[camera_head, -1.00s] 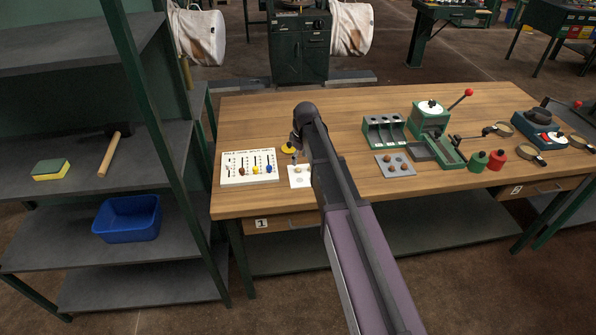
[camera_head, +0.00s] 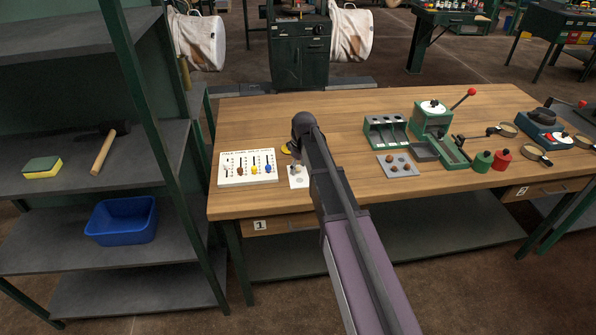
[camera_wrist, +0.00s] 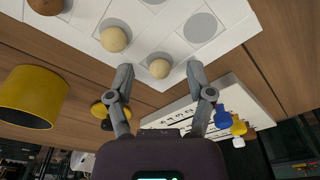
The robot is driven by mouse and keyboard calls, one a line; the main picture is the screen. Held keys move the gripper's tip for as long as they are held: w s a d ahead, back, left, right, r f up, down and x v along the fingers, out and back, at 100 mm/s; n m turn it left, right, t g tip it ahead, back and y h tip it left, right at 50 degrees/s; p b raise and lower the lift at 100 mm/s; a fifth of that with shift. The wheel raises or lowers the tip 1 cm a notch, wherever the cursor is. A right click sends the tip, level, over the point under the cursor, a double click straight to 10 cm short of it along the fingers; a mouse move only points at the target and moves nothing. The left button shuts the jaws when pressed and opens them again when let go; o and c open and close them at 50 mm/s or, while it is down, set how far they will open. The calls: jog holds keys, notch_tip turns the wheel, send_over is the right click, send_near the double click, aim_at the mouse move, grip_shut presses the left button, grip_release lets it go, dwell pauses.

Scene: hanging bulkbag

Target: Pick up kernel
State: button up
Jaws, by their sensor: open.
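A pale tan, round kernel (camera_wrist: 160,68) sits on a white card with grey circles (camera_wrist: 232,12) in the wrist view. My gripper (camera_wrist: 160,72) is open, with one fingertip to the left of this kernel and the other to its right. It holds nothing; I cannot tell whether a finger touches the kernel. A second tan kernel (camera_wrist: 114,39) lies farther left on the card, and a brown one (camera_wrist: 46,5) is cut by the top edge. In the head view the white card (camera_head: 299,183) shows beside my arm, which hides part of it.
A white labelled board (camera_head: 232,180) with several coloured scoops stands left of the card. A yellow cylinder (camera_wrist: 32,97) is close by in the wrist view. A grey tray (camera_head: 388,174) with several brown balls and a green device (camera_head: 431,121) stand to the right on the wooden bench (camera_head: 440,190).

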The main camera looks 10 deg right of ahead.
aim_at(297, 167)
jog(key=shift+c, duration=0.2)
jog(key=c, duration=0.7)
jog(key=shift+c, duration=0.2)
jog(key=shift+r, duration=0.1)
notch_tip(297, 167, up, 3)
jog(key=p, duration=0.3)
jog(key=shift+r+p, duration=0.2)
jog(key=shift+p, duration=0.1)
jog(key=s+d+r+p, duration=0.1)
jog(key=s, duration=1.5)
jog(key=shift+r, duration=0.2)
